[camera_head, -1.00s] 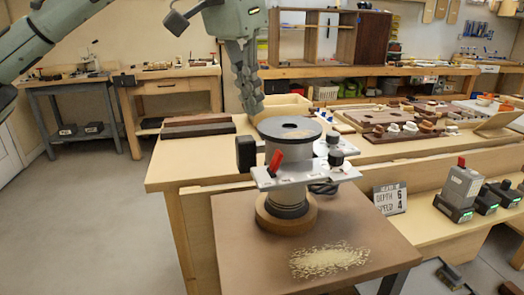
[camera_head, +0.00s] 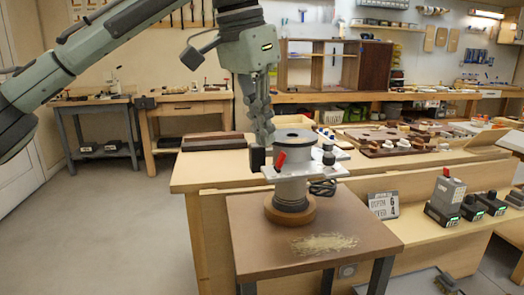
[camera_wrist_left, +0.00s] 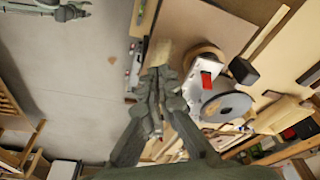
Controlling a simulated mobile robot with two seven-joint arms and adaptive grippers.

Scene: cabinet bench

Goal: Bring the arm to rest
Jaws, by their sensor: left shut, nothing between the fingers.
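My left arm comes in from the left in the head view. My left gripper (camera_head: 266,138) points down with its fingers together and nothing between them. It appears just left of the round dark top of a router-like machine (camera_head: 292,168); I cannot tell the gap in depth. In the left wrist view my left gripper (camera_wrist_left: 158,72) is shut, with the machine's grey disc (camera_wrist_left: 226,106) to its right. A grey-green jointed part (camera_wrist_left: 62,10) at the top left edge of that view may be my right gripper; its jaws are unclear.
The machine stands on a brown table (camera_head: 250,220) with a patch of sawdust (camera_head: 323,243). A wooden workbench (camera_head: 210,175) with dark boards (camera_head: 214,142) lies behind it. A sign (camera_head: 383,205) and several battery-like blocks stand to the right. The floor (camera_head: 110,230) at left is clear.

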